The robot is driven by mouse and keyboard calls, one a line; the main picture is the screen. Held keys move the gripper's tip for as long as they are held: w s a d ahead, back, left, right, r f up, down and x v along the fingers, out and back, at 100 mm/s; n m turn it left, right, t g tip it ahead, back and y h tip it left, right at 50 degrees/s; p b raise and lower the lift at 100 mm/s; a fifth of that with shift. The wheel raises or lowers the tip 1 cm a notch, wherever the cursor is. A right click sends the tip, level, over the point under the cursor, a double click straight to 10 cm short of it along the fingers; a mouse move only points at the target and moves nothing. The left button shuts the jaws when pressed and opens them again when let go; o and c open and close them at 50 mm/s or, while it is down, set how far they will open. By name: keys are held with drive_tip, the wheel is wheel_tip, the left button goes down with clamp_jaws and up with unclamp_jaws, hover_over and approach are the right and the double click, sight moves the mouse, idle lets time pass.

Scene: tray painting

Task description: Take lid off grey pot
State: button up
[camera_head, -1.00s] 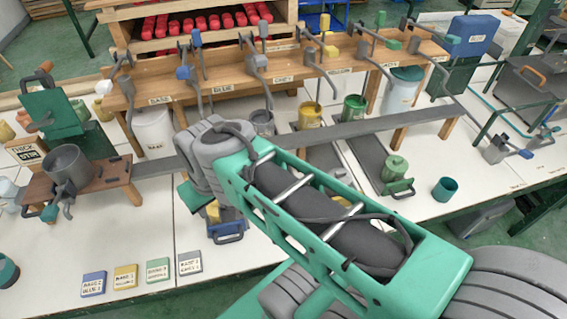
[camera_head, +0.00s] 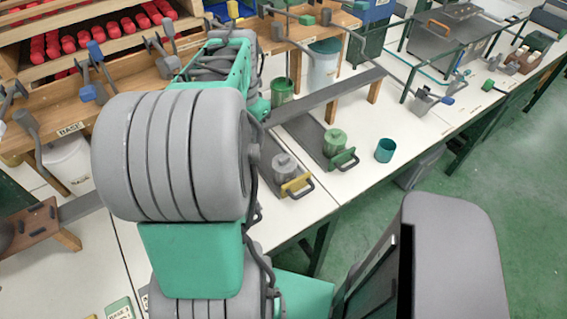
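The grey pot (camera_head: 286,168) stands upright on a dark sliding plate with a yellow handle (camera_head: 297,184), right of my arm. A grey lid with a small knob (camera_head: 282,158) sits on its top. My arm fills the left and middle of the picture and reaches up toward the wooden rack. My gripper is not visible, so I cannot see its fingers or whether it holds anything.
A lidded green pot (camera_head: 334,142) stands on a neighbouring plate with a green handle (camera_head: 344,159). A teal cup (camera_head: 385,150) stands to its right. A green can (camera_head: 283,92) stands behind. The wooden rack (camera_head: 163,80) with levers runs along the back. White table shows around the teal cup.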

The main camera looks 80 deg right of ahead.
sight(284, 158)
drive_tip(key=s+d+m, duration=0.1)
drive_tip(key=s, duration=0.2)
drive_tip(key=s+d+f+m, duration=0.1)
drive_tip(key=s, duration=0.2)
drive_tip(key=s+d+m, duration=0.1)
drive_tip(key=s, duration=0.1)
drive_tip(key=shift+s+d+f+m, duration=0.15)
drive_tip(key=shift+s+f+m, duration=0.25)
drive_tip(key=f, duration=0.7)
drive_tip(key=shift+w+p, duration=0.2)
drive_tip(key=shift+p, duration=0.2)
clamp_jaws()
